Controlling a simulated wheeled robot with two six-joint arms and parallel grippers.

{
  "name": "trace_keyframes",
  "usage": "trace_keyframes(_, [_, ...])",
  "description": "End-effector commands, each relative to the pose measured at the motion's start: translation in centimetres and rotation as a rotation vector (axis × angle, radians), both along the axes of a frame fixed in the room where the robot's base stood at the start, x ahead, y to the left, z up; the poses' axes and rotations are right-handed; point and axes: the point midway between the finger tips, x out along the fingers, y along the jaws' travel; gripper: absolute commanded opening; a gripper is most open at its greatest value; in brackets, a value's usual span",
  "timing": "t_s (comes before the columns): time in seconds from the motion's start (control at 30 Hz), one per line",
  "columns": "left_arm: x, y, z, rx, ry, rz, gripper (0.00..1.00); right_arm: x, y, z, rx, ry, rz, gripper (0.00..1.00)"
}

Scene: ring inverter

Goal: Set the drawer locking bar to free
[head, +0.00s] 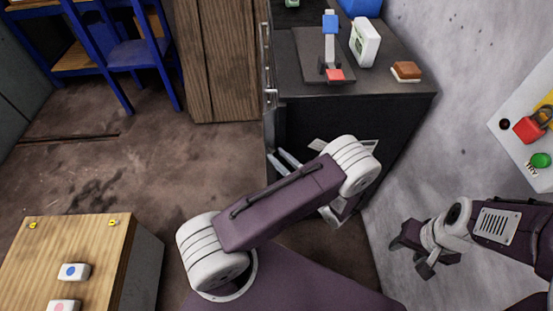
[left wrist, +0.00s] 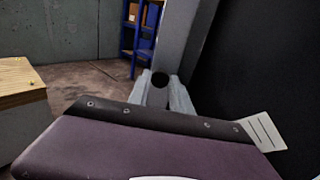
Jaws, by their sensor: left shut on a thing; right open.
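A grey upright locking bar (left wrist: 190,42) runs down the front edge of the dark drawer cabinet (head: 350,85). In the head view the bar (head: 265,60) shows as a narrow strip at the cabinet's left edge. My left gripper (left wrist: 160,90) is shut on the bar's lower part, one pale finger on each side. In the head view my left gripper (head: 281,160) is low beside the cabinet, partly hidden by my arm. The drawer fronts are hardly visible. My right gripper (head: 412,255) is open and empty in front of the grey wall.
A stand with blue and red parts (head: 330,48), a white box (head: 365,42) and a brown block (head: 406,71) are on the cabinet. A wall panel holds a red padlock (head: 530,128) and a green button (head: 540,160). A wooden table (head: 100,260) stands at left; floor between is clear.

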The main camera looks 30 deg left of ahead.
Motion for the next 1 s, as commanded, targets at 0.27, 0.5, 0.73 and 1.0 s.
trace_keyframes(0.27, [0.8,-0.8,-0.4,-0.003,-0.005,0.184,0.00,0.0,0.0,-2.1,0.000,0.000,0.000,0.47])
trace_keyframes(0.5, [1.3,-1.2,-0.3,-0.002,-0.001,0.289,0.00,0.0,0.0,-3.2,0.000,0.000,0.000,0.47])
trace_keyframes(0.73, [1.4,-1.3,-0.1,0.000,-0.001,0.331,0.00,0.0,0.0,-3.6,0.000,0.000,0.000,0.47])
trace_keyframes(1.0, [1.4,-1.3,0.0,0.001,0.001,0.335,0.00,0.0,0.0,-3.6,0.000,0.000,0.000,0.47])
